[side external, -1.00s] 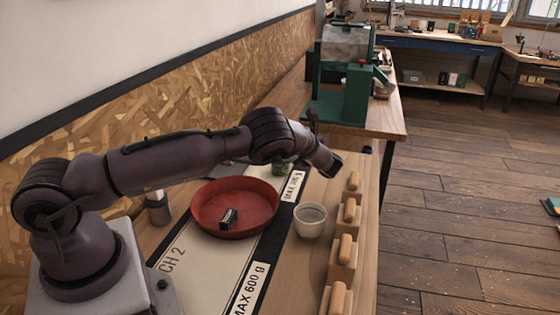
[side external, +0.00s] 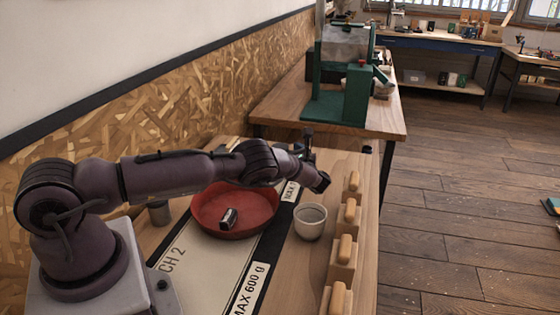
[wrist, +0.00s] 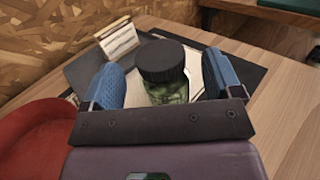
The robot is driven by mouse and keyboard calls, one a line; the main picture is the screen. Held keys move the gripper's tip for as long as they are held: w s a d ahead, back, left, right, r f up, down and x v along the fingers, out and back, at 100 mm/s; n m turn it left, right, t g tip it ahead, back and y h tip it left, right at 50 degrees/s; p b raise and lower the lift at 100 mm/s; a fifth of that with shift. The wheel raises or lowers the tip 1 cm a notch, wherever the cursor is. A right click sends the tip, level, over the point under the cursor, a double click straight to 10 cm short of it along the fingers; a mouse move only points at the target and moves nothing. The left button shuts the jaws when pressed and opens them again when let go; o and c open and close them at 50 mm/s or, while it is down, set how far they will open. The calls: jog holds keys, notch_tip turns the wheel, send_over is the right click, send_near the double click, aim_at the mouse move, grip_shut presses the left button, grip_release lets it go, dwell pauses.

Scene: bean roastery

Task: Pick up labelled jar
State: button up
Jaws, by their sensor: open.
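The labelled jar (wrist: 168,92) has a black lid and a clear body with green contents. It stands upright in the wrist view, between the two blue fingers of my gripper (wrist: 165,68). The fingers are apart, one on each side of it, with a gap visible near the lid. Whether a finger touches the lower body cannot be told. No label is clearly readable. In the side view the jar is hidden behind my arm.
A pale cup (side external: 310,224) stands in front, near a row of wooden blocks (side external: 343,262). Behind the jar are a white card (wrist: 118,40) and a dark flat panel (wrist: 88,72).

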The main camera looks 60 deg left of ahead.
aim_at(280, 147)
jog(key=a, duration=0.3)
jog(key=shift+a, duration=0.15)
jog(key=shift+c, duration=0.3)
jog(key=c, duration=1.1)
jog(key=shift+o, duration=0.2)
jog(key=shift+r, duration=0.15)
